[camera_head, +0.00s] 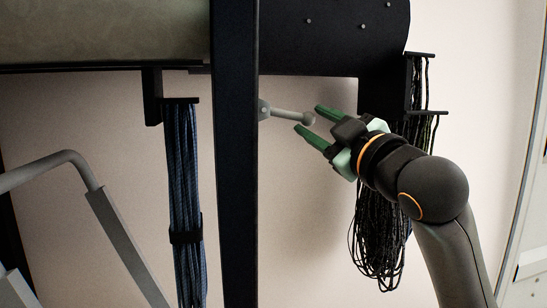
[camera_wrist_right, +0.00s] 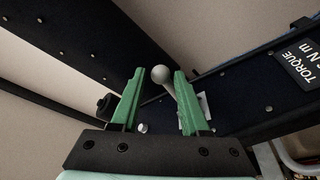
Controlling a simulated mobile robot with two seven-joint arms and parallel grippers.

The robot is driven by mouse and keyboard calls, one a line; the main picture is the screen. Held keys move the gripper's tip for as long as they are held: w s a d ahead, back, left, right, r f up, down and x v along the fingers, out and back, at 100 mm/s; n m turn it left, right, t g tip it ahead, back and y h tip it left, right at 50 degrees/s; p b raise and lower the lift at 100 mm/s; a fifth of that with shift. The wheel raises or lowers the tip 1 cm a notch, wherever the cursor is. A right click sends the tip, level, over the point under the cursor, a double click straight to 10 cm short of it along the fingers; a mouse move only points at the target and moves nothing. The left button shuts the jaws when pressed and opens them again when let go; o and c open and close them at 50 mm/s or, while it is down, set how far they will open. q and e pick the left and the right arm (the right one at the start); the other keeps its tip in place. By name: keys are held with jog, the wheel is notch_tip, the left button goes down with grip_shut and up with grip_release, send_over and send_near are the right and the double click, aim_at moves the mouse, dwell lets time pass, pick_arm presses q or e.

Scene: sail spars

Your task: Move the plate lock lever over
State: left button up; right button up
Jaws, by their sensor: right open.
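The plate lock lever (camera_head: 287,114) is a thin grey rod with a round knob at its end. It sticks out to the right from the dark upright post (camera_head: 235,180) in the head view. My right gripper (camera_head: 309,119) is open, with its green fingers on either side of the knob. In the right wrist view the pale knob (camera_wrist_right: 160,74) shows between the two fingertips (camera_wrist_right: 158,76), with gaps visible beside it. I cannot tell whether either finger touches it. My left gripper is not in view.
A bundle of blue cables (camera_head: 184,150) hangs left of the post. Black looped cables (camera_head: 378,240) hang behind my right arm. A dark plate (camera_head: 335,40) is above. A grey bent tube (camera_head: 70,165) stands at the left. A torque label (camera_wrist_right: 300,62) shows in the wrist view.

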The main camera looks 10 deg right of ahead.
jog(key=shift+w+a+r, duration=0.1)
jog(key=shift+w+a, duration=0.05)
jog(key=shift+w, duration=0.3)
jog(key=shift+c, duration=0.2)
jog(key=c, duration=0.6)
jog(key=shift+a+f+b, duration=0.2)
jog(key=shift+f+b, duration=0.2)
jog(key=shift+f, duration=0.2)
jog(key=shift+a+f+b, duration=0.15)
jog(key=shift+f+b, duration=0.25)
jog(key=shift+f, duration=0.15)
jog(key=shift+c, duration=0.3)
jog(key=shift+a+f, duration=0.1)
jog(key=shift+s+a+f+b, duration=0.1)
jog(key=shift+a+f+b, duration=0.4)
jog(key=shift+a+f, duration=0.35)
jog(key=shift+f, duration=0.15)
